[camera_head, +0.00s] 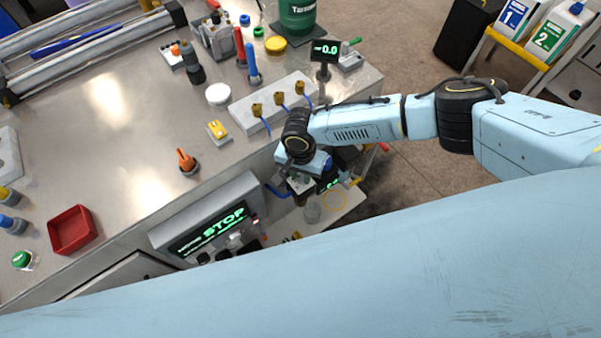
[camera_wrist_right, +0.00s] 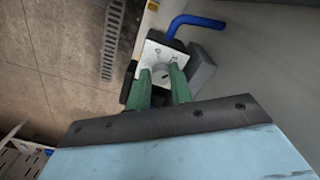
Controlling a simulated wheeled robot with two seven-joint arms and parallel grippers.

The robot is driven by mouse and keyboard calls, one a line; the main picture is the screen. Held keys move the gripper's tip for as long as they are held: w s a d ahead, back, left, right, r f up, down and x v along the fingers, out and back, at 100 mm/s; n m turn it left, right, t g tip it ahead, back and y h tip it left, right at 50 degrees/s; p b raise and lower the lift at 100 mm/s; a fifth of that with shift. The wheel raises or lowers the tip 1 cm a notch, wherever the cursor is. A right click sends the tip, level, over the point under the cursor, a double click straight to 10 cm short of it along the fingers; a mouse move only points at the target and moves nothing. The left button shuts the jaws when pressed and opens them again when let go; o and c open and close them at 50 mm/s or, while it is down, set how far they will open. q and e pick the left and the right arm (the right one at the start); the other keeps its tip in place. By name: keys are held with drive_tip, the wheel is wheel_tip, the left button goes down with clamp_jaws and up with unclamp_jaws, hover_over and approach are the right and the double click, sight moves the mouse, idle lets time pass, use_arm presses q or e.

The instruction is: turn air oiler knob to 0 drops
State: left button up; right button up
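In the right wrist view, the air oiler's white top plate (camera_wrist_right: 153,52) has small dark markings and a round grey knob (camera_wrist_right: 160,72) on it. My right gripper (camera_wrist_right: 161,70) has its two green fingers apart, one on each side of the knob. Whether they touch the knob is not clear. The markings are too small to read. In the head view, part of the white plate (camera_head: 299,184) shows below my right wrist, at the bench's front side. The wrist hides the knob and fingertips there. My left gripper is not in view.
A blue hose (camera_wrist_right: 190,23) bends close to the plate. The metal bench (camera_head: 130,125) holds a red tray (camera_head: 71,230), an orange-handled switch (camera_head: 187,161) and a grey block with brass fittings (camera_head: 271,101). A panel reading STOP (camera_head: 212,229) is to the left of the wrist.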

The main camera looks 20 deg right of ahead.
clamp_jaws()
drive_tip(key=n+p, duration=0.1)
drive_tip(key=p, duration=0.2)
drive_tip(key=shift+s+r+n, duration=0.1)
drive_tip(key=shift+s+n, duration=0.1)
drive_tip(key=shift+n, duration=0.2)
drive_tip(key=shift+n+p, duration=1)
drive_tip(key=shift+p, duration=0.2)
drive_tip(key=n, duration=0.4)
drive_tip(key=shift+w+p, duration=0.1)
drive_tip(key=shift+p, duration=0.2)
drive_tip(key=n, duration=0.6)
drive_tip(key=shift+n, duration=0.3)
drive_tip(key=shift+w, duration=0.1)
drive_tip(key=shift+o, duration=2.4)
unclamp_jaws()
